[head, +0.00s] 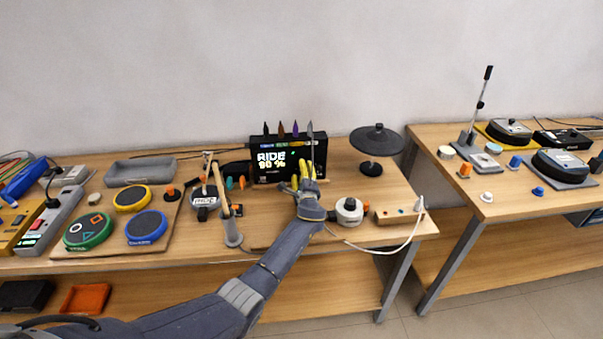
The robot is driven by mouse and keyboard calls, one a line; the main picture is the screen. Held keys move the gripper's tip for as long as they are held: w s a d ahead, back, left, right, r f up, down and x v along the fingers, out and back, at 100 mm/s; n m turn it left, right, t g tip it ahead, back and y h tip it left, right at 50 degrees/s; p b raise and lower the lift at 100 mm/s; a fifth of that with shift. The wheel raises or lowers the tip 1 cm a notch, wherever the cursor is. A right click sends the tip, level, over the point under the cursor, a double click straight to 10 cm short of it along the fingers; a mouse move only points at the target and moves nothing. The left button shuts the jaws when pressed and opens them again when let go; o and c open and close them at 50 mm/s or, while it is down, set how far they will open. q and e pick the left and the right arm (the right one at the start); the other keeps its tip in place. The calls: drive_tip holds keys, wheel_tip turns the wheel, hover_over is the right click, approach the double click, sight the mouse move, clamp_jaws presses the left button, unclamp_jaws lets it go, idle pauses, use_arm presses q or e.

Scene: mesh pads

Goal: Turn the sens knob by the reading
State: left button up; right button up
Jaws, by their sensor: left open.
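A black box (263,172) with a lit display stands at the back of the left table. Its screen reads "RIDE" and "90 %" in large letters. My left gripper (301,178) is open in front of the box's right part, with yellow on its fingers. It hides the lower right of the box front. I cannot make out which control is the sens knob; no label is readable at this size. A small teal piece (229,183) and an orange one (242,182) stand left of the box. My right gripper is not in view.
Round pads in yellow (132,198), green (88,230) and blue (146,227) lie at left. A dark cymbal-like disc (377,139) stands right of the box. A white round device (349,210) and a wooden block (399,216) with a white cable sit right of my arm.

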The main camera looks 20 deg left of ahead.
use_arm(q)
drive_tip(key=shift+d, duration=0.1)
drive_tip(key=v, duration=1.2)
